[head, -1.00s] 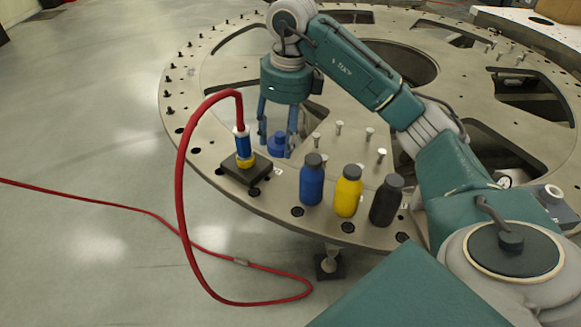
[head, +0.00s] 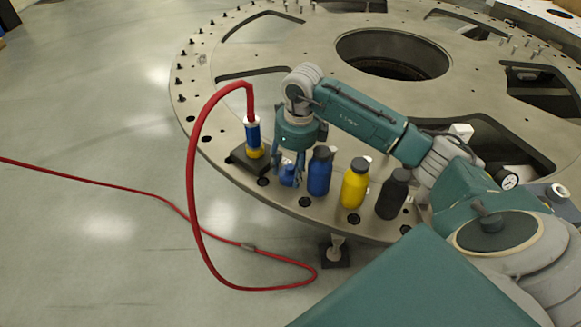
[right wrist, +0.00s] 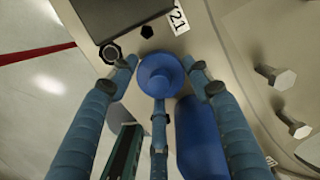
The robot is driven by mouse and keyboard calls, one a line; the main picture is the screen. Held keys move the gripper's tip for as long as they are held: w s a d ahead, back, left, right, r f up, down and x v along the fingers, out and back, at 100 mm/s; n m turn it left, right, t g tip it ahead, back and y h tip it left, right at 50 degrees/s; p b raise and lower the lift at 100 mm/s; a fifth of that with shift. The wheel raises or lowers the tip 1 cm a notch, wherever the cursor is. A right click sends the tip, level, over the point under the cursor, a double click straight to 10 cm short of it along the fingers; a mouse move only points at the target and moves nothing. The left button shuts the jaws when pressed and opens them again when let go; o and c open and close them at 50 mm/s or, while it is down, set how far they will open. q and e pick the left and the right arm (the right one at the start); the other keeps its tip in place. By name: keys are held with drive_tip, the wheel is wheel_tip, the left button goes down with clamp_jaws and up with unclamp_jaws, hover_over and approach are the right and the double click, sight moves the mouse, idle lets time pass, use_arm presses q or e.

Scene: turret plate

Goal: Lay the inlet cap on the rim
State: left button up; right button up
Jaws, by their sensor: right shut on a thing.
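The inlet cap, a blue round piece with a raised knob (head: 288,179), is held by my right gripper (head: 289,172) at the rim (head: 283,199) of the turret plate. In the right wrist view the fingers of my right gripper (right wrist: 159,66) close around the cap (right wrist: 160,78). It covers the plate beneath, so I cannot tell whether it touches the rim. The cap is between the dark hose block and the blue bottle. My left gripper is not in view.
A blue bottle (head: 319,174) stands close beside the gripper, then a yellow bottle (head: 354,187) and a black bottle (head: 391,197). On the left, a red hose (head: 193,200) rises from a fitting on a dark block (head: 240,162). Floor beyond the rim is open.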

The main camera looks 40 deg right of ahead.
drive_tip(key=shift+f, duration=0.1)
drive_tip(key=o, duration=0.9)
drive_tip(key=shift+o, duration=0.2)
drive_tip(key=shift+r, duration=0.5)
wheel_tip(320, 180, up, 11)
drive_tip(key=s+b, duration=0.1)
drive_tip(key=b, duration=0.1)
drive_tip(key=shift+d+r, duration=0.15)
drive_tip(key=shift+d, duration=0.1)
drive_tip(key=shift+s, duration=0.1)
